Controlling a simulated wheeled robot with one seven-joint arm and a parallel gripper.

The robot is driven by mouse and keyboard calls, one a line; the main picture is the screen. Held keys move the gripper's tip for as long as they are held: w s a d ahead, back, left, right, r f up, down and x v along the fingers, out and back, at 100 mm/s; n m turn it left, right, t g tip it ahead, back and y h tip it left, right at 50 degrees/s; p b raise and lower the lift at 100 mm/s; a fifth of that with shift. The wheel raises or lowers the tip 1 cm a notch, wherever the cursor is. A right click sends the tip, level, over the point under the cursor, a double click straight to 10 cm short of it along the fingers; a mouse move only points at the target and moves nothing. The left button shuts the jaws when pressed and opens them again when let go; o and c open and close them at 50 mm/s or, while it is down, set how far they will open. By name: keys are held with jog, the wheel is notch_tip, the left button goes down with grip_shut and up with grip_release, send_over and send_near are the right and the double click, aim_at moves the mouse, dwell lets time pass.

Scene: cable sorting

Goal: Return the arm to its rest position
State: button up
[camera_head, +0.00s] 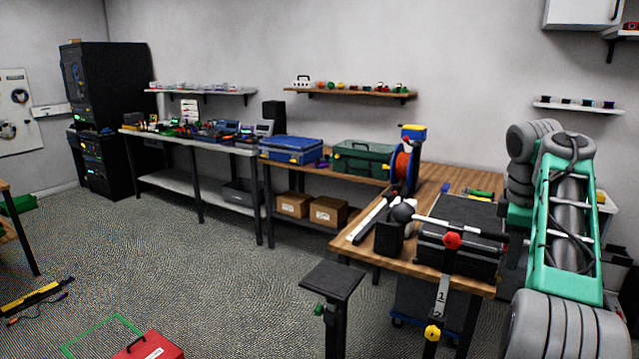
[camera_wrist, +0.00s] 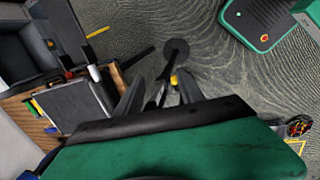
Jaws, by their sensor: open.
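My gripper (camera_wrist: 160,88) shows in the wrist view with its two dark fingers apart and nothing visibly held between them. A dark round disc (camera_wrist: 176,48) with a thin post shows beyond the fingertips, apart from them as far as I can tell. In the head view my green and grey arm stands at the right edge, raised beside the wooden workbench (camera_head: 352,247).
A black case (camera_head: 460,247) and a dark cup (camera_head: 389,238) stand on the workbench near my arm. A black square-topped stand (camera_head: 332,281) is in front. A red toolbox (camera_head: 150,347) lies on the floor. The floor at centre left is clear.

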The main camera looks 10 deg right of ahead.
jog(key=s+a+f+m+t+y+p, duration=0.1)
jog(key=a+m+p, duration=0.1)
jog(key=a, duration=1)
jog(key=s+a+f+m+y+p, duration=0.1)
jog(key=a+m, duration=0.1)
jog(key=a, duration=0.9)
jog(key=s+a+f+m+t+p, duration=0.1)
jog(key=s+a+f+m, duration=0.4)
jog(key=s+a+f, duration=0.6)
jog(key=s+f+p, duration=0.1)
jog(key=s+f, duration=0.1)
jog(key=s, duration=0.1)
jog(key=shift+a+f, duration=0.35)
jog(key=shift+s, duration=0.1)
jog(key=shift+c, duration=0.4)
